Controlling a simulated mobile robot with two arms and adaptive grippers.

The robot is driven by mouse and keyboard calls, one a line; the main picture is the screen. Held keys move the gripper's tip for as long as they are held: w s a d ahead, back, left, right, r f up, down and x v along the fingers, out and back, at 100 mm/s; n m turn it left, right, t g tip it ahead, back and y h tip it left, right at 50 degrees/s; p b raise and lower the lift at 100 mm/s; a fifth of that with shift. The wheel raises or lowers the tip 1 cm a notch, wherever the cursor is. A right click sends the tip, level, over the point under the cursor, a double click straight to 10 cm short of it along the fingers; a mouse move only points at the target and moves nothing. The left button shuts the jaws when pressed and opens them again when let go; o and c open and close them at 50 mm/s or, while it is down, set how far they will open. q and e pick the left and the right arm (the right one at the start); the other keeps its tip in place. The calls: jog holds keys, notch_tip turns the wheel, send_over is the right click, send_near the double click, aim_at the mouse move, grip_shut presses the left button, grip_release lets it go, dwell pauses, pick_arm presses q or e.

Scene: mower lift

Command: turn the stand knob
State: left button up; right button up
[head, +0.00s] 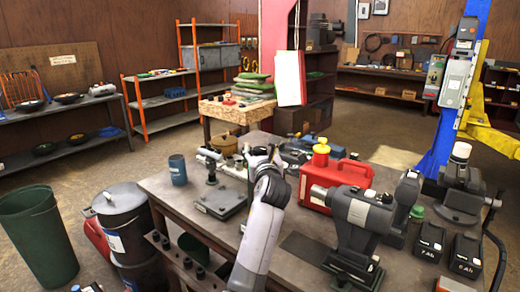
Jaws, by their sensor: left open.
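A flat grey stand base (222,201) lies on the workbench, left of my left arm. A short post with a small dark knob (211,168) rises from its back left part; I take this as the stand knob. My left gripper (262,156) is open, over the bench to the right of the knob and apart from it. Its fingers are small and partly hidden by my own wrist. I cannot tell whether anything lies between them. My right gripper is not in view.
A blue cup (178,170) stands left of the stand. A dark lidded bin (122,216) and a green bin (37,236) stand on the floor at left.

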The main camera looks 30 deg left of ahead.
pick_arm(q)
jog(key=shift+w, duration=0.1)
jog(key=shift+c, duration=0.3)
jog(key=c, duration=1.1)
